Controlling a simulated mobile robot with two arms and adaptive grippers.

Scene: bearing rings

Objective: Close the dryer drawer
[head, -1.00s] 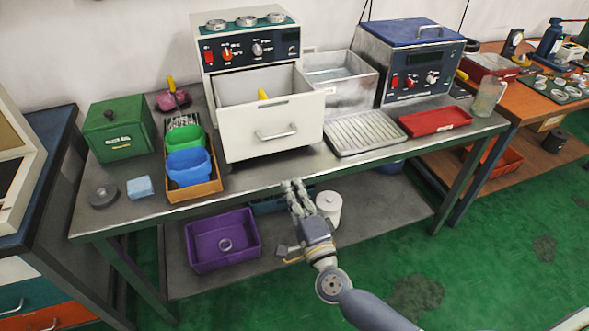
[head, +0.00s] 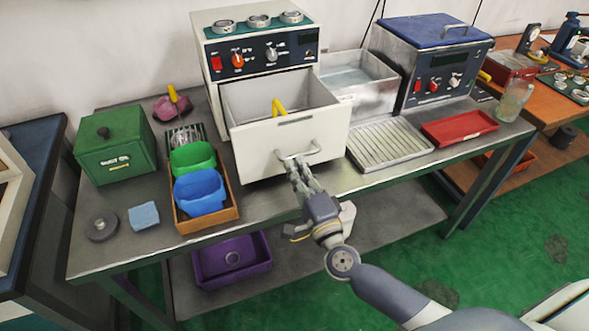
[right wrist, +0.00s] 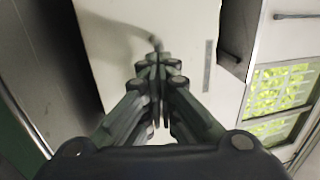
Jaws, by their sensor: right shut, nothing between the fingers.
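The dryer (head: 247,80) is a white unit with a dark control panel, standing at the back of the metal bench. Its white drawer (head: 262,146) is pulled out, and a yellow-handled item (head: 278,107) shows inside. The drawer's bar handle (head: 317,151) is on its front. My right gripper (head: 295,166) is shut and empty, with its fingertips at the drawer front by the left part of the handle. In the right wrist view, the shut fingertips (right wrist: 157,63) point at the pale drawer front (right wrist: 190,45). Whether they touch it I cannot tell. My left gripper is out of view.
Left of the drawer are a wooden tray (head: 215,217) with green and blue bins and a green box (head: 115,148). Right of it are a ribbed metal tray (head: 390,145), a red tray (head: 460,128) and a blue-lidded unit (head: 430,65). A purple bin (head: 215,275) sits below.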

